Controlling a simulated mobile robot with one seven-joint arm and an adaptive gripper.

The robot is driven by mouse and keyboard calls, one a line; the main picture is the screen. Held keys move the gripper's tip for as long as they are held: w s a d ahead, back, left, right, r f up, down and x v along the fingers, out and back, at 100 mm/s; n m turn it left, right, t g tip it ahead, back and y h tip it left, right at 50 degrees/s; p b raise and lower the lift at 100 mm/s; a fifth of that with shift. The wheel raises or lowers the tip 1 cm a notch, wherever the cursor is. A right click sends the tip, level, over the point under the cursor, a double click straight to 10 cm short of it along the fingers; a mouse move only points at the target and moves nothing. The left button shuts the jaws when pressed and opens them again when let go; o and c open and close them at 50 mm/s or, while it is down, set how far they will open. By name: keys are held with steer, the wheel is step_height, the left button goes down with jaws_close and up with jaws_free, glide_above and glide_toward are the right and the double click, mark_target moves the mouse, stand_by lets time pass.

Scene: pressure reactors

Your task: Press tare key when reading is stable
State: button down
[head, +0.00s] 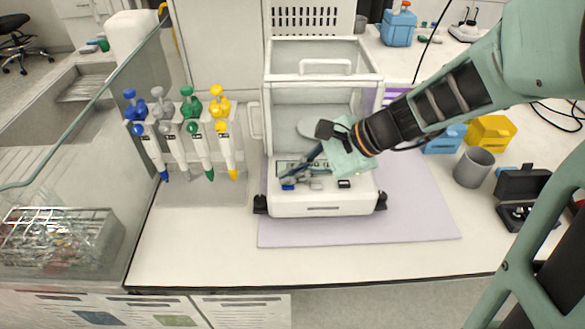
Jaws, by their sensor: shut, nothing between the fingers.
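A white analytical balance (320,205) with a clear draft shield (318,85) stands on a lilac mat. Its round pan (312,127) shows inside the shield. The display (285,168) on the front panel is partly covered by my gripper, and its reading is too small to make out. A blue key (288,187) sits at the panel's left and a dark key (344,184) at its right. Which key is tare cannot be read. My gripper (292,179) is shut and empty, its fingertips at the panel just above the blue key. I cannot tell whether they touch it.
Blue, grey, green and yellow pipettes (220,120) hang in a rack left of the balance. A grey cup (474,167), a yellow box (491,131) and an open black case (522,190) stand at right. The lilac mat (415,215) is clear at front right.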

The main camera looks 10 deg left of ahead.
mark_target(291, 185)
steer(key=shift+r, duration=0.45)
step_height(291, 185, up, 5)
steer(key=p, duration=0.4)
stand_by(0.7)
